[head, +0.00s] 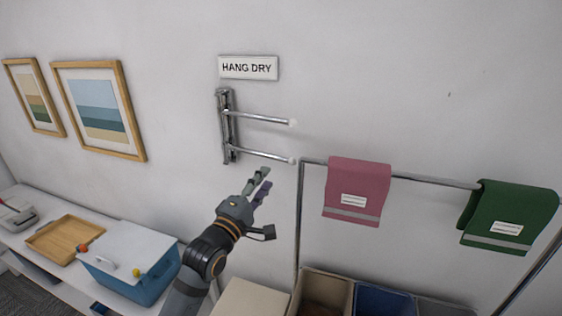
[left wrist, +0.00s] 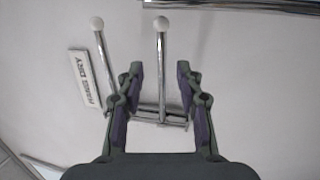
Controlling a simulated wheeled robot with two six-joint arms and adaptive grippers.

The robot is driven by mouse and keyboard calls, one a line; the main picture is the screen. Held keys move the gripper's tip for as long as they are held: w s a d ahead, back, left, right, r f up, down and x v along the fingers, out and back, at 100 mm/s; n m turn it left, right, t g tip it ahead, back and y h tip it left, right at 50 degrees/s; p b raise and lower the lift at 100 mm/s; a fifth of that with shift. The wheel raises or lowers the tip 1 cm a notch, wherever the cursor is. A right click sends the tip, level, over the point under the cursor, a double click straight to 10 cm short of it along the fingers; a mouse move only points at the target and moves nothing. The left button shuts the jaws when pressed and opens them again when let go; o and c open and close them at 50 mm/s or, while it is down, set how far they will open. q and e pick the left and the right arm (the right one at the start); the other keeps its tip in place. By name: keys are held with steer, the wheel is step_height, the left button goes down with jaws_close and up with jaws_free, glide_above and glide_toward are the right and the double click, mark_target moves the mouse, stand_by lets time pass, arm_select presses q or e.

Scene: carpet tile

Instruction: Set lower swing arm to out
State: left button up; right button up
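A chrome swing-arm rack (head: 226,125) is fixed to the wall, with two thin rods ending in white balls. The lower swing arm (head: 262,154) and the upper swing arm (head: 258,117) both point right in the head view. My left gripper (head: 262,184) is just below the lower arm's free half, open and empty. In the left wrist view the lower arm (left wrist: 162,60) shows lengthwise between the open fingers (left wrist: 157,70), apart from both. The upper arm (left wrist: 105,60) lies outside the left finger. My right gripper is not in view.
A HANG DRY sign (head: 248,67) is above the rack. To the right, a rail (head: 425,180) carries a pink towel (head: 356,190) and a green towel (head: 510,217), with bins (head: 325,291) below. A blue box (head: 140,281) and wooden tray (head: 67,243) are at left.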

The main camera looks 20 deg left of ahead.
mark_target(281, 159)
arm_select(q)
steer(key=p+x, duration=0.2)
steer(key=x, duration=0.8)
steer(key=shift+w+f, duration=0.1)
steer(key=shift+w, duration=0.15)
jaws_close()
steer(key=shift+f, duration=0.1)
